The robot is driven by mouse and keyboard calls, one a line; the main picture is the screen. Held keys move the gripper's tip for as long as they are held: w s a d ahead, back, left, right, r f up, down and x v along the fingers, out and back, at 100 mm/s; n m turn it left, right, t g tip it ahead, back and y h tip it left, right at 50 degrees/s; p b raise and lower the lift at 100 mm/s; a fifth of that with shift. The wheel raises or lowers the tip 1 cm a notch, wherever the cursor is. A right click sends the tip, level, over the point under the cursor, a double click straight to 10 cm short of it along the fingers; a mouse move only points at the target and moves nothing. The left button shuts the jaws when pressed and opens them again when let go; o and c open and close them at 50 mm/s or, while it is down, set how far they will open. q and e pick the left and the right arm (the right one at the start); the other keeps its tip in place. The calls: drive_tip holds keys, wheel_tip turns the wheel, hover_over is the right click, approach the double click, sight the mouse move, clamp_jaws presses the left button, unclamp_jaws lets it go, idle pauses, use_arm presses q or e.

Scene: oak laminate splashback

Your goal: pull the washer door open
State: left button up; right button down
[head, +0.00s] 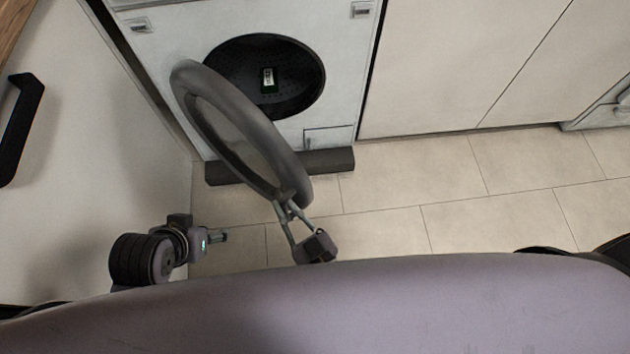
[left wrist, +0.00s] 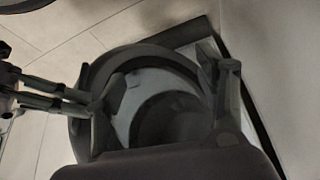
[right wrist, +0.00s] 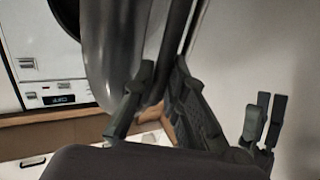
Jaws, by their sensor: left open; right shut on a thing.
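The white washer (head: 165,45) stands at the upper left of the head view. Its round grey door (head: 195,95) is swung well out from the dark drum opening (head: 310,85), standing edge-on toward me. My right gripper (head: 287,207) is shut on the door's rim at its near end. In the right wrist view the rim (right wrist: 105,60) runs down between the fingers (right wrist: 158,95). My left gripper (head: 222,236) is open and empty, left of the right one and apart from the door. The door (left wrist: 150,55) shows beyond its fingers (left wrist: 165,90) in the left wrist view.
A pale panel with a black handle (head: 20,125) is at the left. Pale cabinet fronts (head: 450,60) are right of the washer. The tiled floor (head: 400,190) there is clear.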

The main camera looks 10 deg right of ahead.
drive_tip(key=s+a, duration=0.3)
drive_tip(key=a, duration=0.2)
drive_tip(key=shift+s+a, duration=0.15)
drive_tip(key=shift+a, duration=0.15)
drive_tip(key=c, duration=1.6)
unclamp_jaws()
drive_tip(key=v, duration=0.7)
drive_tip(key=shift+s+d, duration=0.2)
